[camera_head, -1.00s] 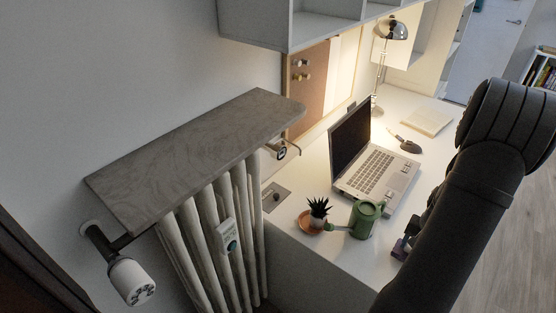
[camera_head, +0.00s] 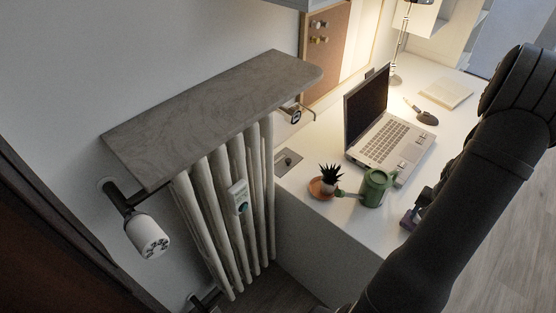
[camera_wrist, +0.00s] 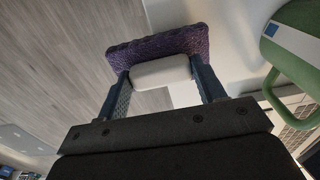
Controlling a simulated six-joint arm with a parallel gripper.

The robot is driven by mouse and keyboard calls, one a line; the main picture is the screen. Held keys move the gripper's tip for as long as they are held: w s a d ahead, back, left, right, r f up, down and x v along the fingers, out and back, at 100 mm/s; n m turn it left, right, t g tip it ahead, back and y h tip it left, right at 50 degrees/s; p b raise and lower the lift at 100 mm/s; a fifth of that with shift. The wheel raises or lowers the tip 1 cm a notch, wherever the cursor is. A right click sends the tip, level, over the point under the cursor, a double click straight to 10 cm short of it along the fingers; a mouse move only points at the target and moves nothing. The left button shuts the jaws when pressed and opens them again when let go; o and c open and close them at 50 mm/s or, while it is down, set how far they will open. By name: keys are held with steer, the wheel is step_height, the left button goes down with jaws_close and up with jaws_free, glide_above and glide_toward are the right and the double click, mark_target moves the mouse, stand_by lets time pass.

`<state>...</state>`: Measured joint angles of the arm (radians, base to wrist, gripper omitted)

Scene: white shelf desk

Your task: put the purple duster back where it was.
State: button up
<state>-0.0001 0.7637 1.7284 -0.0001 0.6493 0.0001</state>
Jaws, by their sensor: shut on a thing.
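The purple duster (camera_wrist: 160,48) has a purple textured pad and a white part (camera_wrist: 160,73). In the wrist view my gripper (camera_wrist: 165,88) is shut on it, with the white part between the two fingers. In the head view the duster (camera_head: 408,220) is a small purple patch at the desk's near right edge, mostly hidden behind my arm. My gripper is also largely hidden there. I cannot tell whether the duster touches the desk.
A green watering can (camera_head: 374,188) stands close to the left of my gripper, beside a potted succulent (camera_head: 330,178). An open laptop (camera_head: 388,143), a mouse (camera_head: 427,118) and a notebook (camera_head: 445,93) are farther back on the white desk (camera_head: 330,228). A radiator (camera_head: 228,195) stands at left.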

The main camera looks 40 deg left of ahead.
steer(key=s+d+r, duration=0.4)
steer(key=s+r, duration=0.6)
steer(key=s, duration=0.1)
steer(key=shift+w+a+f, duration=0.65)
steer(key=shift+a+f, duration=1.15)
steer(key=shift+w+a+f, duration=0.65)
steer(key=shift+a+f, duration=1.1)
steer(key=shift+f, duration=0.1)
steer(key=shift+w+a+f, duration=0.65)
steer(key=shift+a+f, duration=1.15)
steer(key=shift+f, duration=0.15)
steer(key=o, duration=1)
steer(key=shift+c, duration=0.2)
